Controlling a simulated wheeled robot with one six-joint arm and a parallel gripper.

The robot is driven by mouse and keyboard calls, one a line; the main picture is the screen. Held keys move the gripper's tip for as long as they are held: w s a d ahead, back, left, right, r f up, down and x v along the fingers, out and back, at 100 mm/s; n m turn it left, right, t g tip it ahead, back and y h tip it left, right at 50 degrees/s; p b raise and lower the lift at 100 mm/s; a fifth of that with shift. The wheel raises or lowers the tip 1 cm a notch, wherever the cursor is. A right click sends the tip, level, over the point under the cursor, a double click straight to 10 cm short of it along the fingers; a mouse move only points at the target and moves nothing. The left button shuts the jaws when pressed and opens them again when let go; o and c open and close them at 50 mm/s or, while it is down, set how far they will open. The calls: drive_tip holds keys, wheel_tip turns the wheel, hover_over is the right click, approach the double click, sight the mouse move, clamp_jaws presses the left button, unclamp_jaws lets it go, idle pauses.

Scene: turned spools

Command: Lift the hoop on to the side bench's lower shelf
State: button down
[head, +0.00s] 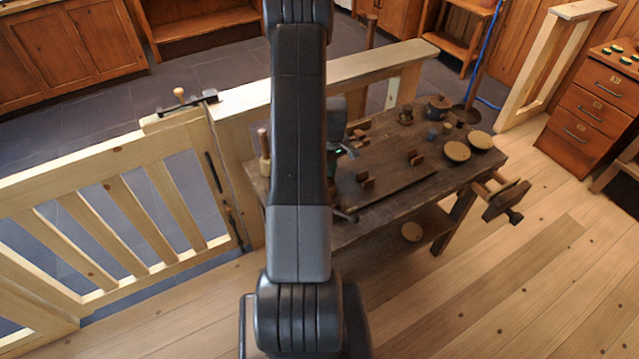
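I cannot make out a hoop for certain in the head view; it may be hidden behind my arm. A dark wooden workbench (395,205) stands right of my arm, with a lower shelf (432,222) under its top. I cannot tell whether this is the side bench. My gripper (345,180) is mostly hidden behind my arm, over the bench's left part.
Small turned pieces (415,158), two round tan dishes (457,151) and a lidded pot (438,107) stand on the bench. A vise (504,199) juts out at its right end. A slatted wooden gate (120,220) is at left. The plank floor at front right is clear.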

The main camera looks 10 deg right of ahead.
wheel_tip(320, 180, up, 14)
drive_tip(key=p, duration=0.5)
drive_tip(key=shift+p, duration=0.4)
idle(0.3)
idle(0.4)
